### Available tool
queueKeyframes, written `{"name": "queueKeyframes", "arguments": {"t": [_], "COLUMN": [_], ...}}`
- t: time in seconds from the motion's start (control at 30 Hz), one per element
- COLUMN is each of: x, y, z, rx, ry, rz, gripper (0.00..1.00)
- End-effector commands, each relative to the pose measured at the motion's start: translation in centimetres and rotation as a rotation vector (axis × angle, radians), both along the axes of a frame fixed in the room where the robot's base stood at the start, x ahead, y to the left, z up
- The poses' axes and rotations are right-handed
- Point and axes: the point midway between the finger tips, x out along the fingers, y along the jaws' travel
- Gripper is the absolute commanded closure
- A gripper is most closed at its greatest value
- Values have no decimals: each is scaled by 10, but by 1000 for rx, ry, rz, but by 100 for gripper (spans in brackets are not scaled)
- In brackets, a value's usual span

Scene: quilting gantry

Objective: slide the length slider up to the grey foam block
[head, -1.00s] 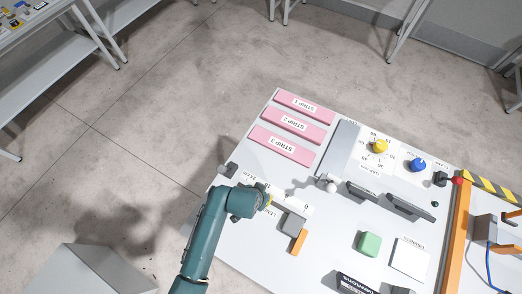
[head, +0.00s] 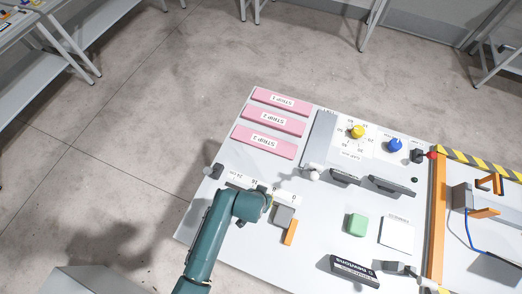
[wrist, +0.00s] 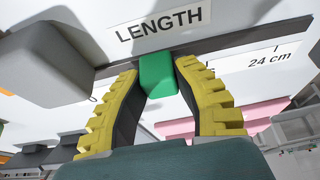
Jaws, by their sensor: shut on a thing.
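The length slider's green knob (wrist: 157,82) shows in the wrist view under the LENGTH label, between the yellow-and-black fingers of my gripper (wrist: 158,70), which is shut on it. A grey block with rounded corners (wrist: 52,66), which looks like the foam block, stands left of the left finger, with a small gap to the knob. In the head view my gripper (head: 268,201) is over the scale strip, just left of the grey block (head: 284,215). My arm hides the knob there.
The scale strip runs from 24 cm at the left to 0 at the right. An orange bar (head: 290,232) lies against the block's near side. A green block (head: 356,224) and a white pad (head: 397,234) are further right. Pink strips (head: 263,141) lie behind.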

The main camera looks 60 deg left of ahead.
Motion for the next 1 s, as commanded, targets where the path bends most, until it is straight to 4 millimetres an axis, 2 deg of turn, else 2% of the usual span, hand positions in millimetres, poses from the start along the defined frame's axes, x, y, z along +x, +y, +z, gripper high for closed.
{"name": "queueKeyframes", "arguments": {"t": [0.1,0.13,0.27,0.53,0.67,1.0], "x": [-2,-2,-1,-1,-4,-27], "y": [-1,-1,0,0,-3,-23], "z": [-3,-3,-2,-1,9,84], "rx": [-2,-2,-1,-1,0,2], "ry": [5,5,4,2,1,0], "rz": [1,1,1,0,0,2], "gripper": [100,64,41,41,41,41]}}
